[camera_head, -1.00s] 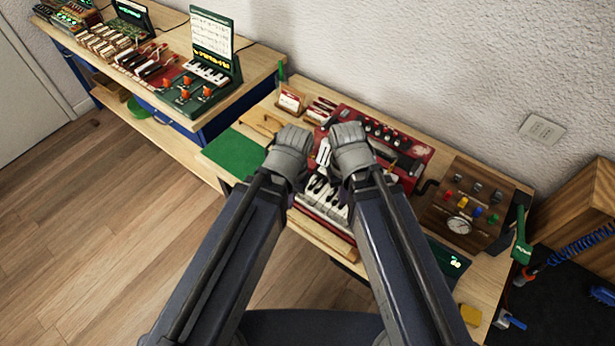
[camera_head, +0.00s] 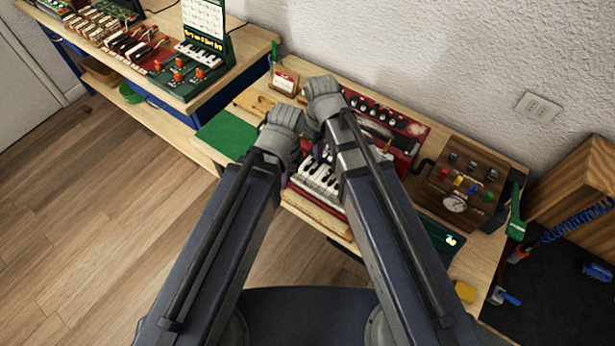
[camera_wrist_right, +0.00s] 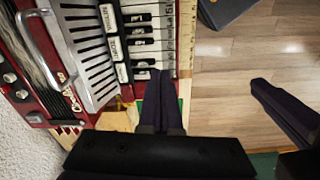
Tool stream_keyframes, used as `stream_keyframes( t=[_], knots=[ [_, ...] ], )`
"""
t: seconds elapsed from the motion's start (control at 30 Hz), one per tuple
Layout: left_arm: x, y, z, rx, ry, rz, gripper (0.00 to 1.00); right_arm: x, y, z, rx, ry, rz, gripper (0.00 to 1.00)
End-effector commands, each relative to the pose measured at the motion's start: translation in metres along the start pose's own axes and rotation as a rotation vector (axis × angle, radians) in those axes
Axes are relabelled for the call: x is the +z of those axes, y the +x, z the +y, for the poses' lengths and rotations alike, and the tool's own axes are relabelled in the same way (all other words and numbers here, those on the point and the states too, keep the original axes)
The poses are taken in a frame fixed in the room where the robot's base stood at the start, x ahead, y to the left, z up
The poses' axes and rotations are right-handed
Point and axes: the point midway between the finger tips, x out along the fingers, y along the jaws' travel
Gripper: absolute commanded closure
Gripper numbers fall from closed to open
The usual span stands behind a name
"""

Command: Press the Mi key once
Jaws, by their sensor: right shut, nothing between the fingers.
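A red accordion (camera_head: 408,128) lies on the workbench, and its piano keyboard (camera_head: 320,185) shows between and below my grippers. In the right wrist view, the white and black keys (camera_wrist_right: 168,38) run up from my right gripper (camera_wrist_right: 157,76). The right gripper is shut and empty, with its tips over the near end of the keyboard; whether they touch a key cannot be told. No key marking for Mi is readable. My left gripper (camera_head: 286,178) is left of the keyboard; a dark finger of it shows in the wrist view (camera_wrist_right: 262,86), apart from the keys.
A wooden control box with a gauge (camera_head: 454,203) stands right of the accordion. A green mat (camera_head: 228,134) lies to its left, near a card holder (camera_head: 285,80). Another bench (camera_head: 215,98) with small keyboards stands at the back left. The wall is close behind.

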Motion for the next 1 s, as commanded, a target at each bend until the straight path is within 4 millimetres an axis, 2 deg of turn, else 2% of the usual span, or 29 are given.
stream_keyframes(
  t=[0.03,0.2,0.67,0.87,1.0],
  knots=[
    [0.000,0.000,0.000,0.000,0.000,0.000,1.00,-0.010,0.000,-0.006,-0.002,-0.050,-0.003,1.00],
    [0.000,0.000,0.000,0.000,0.000,0.000,1.00,-0.021,0.000,-0.019,-0.007,-0.149,-0.010,1.00],
    [0.000,0.002,0.000,0.000,0.000,0.000,1.00,-0.022,0.002,-0.020,-0.007,-0.160,-0.011,1.00],
    [-0.001,0.013,0.001,0.000,0.000,0.000,1.00,-0.022,0.013,-0.020,-0.007,-0.159,-0.011,1.00],
    [-0.002,0.028,0.003,0.000,-0.001,0.000,1.00,-0.022,0.028,-0.020,-0.007,-0.159,-0.011,1.00]
  ],
)
